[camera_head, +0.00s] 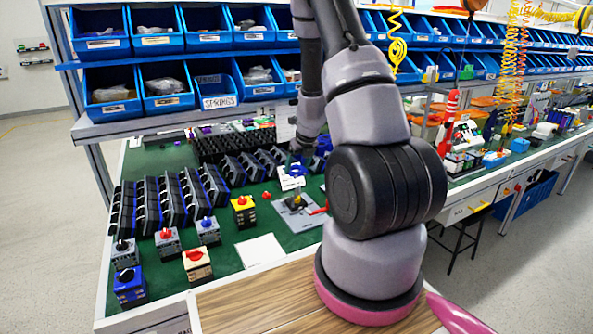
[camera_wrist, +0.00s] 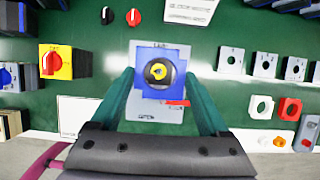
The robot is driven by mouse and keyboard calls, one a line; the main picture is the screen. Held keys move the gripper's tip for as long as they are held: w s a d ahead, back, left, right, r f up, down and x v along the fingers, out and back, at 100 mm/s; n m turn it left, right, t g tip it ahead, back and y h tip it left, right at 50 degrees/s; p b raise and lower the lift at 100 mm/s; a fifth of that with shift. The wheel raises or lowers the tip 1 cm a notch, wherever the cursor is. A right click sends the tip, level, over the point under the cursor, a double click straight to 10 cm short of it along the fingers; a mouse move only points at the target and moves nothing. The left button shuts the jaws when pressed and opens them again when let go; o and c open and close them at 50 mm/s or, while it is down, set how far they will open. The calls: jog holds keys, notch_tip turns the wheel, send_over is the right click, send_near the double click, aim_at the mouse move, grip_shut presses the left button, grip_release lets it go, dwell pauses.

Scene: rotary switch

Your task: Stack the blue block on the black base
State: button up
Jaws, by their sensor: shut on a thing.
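The blue block (camera_wrist: 146,91) is a square frame with a round opening, held between the two teal fingers of my gripper (camera_wrist: 160,75). My gripper is shut on it. In the head view the block (camera_head: 291,183) is small, pale and blue, above the grey fixture plate (camera_head: 284,207). The black base (camera_head: 297,203) stands on that plate below the block, with a gap that looks small. In the wrist view, black and yellow parts show through the block's opening, roughly centred. The block hides most of the base there.
A red lever (camera_wrist: 178,102) sticks out right of the fixture. A yellow switch box with a red knob (camera_wrist: 55,62) stands to the left. Black racks (camera_head: 150,205), several switch boxes and a white sheet (camera_head: 259,251) lie around on the green mat. Blue bins (camera_head: 110,90) hang behind.

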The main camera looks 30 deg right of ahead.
aim_at(297, 188)
jog(key=shift+d, duration=0.1)
dwell(0.3)
jog(key=shift+f, duration=2.35)
jog(key=shift+f, duration=0.1)
jog(key=shift+f, duration=1.75)
jog(key=o, duration=1.2)
jog(key=shift+r, duration=0.1)
